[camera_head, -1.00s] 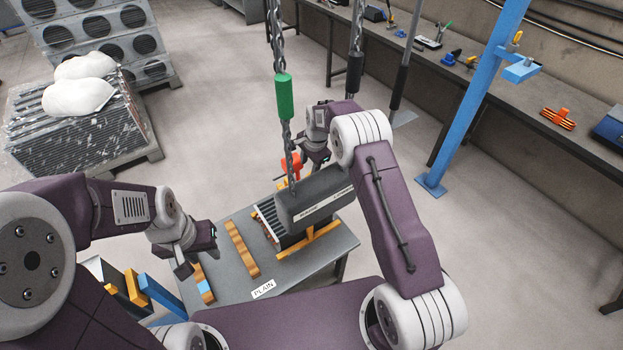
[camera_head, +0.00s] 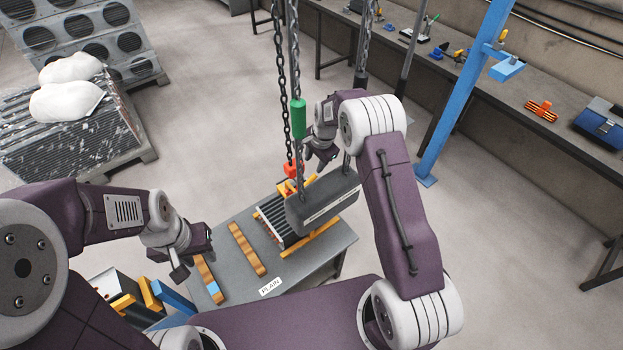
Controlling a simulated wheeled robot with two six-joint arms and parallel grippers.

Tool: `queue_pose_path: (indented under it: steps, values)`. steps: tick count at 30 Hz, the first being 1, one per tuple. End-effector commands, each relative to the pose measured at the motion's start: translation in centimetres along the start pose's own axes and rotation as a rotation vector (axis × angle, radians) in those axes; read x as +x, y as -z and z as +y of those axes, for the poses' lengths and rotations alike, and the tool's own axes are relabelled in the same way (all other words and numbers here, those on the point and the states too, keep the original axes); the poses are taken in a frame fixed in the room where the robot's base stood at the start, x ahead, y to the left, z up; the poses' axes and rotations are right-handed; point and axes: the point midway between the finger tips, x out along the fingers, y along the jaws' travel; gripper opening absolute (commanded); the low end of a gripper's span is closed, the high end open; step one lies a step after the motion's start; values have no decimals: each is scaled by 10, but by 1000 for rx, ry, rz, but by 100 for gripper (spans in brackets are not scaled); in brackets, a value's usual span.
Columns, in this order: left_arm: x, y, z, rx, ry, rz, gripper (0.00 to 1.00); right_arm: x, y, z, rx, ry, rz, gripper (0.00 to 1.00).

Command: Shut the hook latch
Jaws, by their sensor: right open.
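A red hook piece (camera_head: 291,169) shows at the lower end of a dark chain, above the slatted block on the table. It is small, and I cannot tell whether its latch is open or shut. A second chain with a green sleeve (camera_head: 298,118) hangs just in front. My left gripper (camera_head: 196,262) looks open and empty over the table's left edge.
Another chain with a dark sleeve (camera_head: 361,80) hangs behind my right arm. A blue post (camera_head: 462,105) stands right; the floor between is clear.

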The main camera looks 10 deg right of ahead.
Motion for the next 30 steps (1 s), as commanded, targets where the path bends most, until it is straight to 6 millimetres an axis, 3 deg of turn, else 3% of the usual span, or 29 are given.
queue_pose_path:
  steps: [19, 30]
  values:
    - [-3, 0, 0, 0, 0, 0, 36, -6, 2, -2, 0, 3, 1, 41]
    - [29, -3, -1, 0, 0, 0, 36, 26, 0, 6, 0, 2, 0, 41]
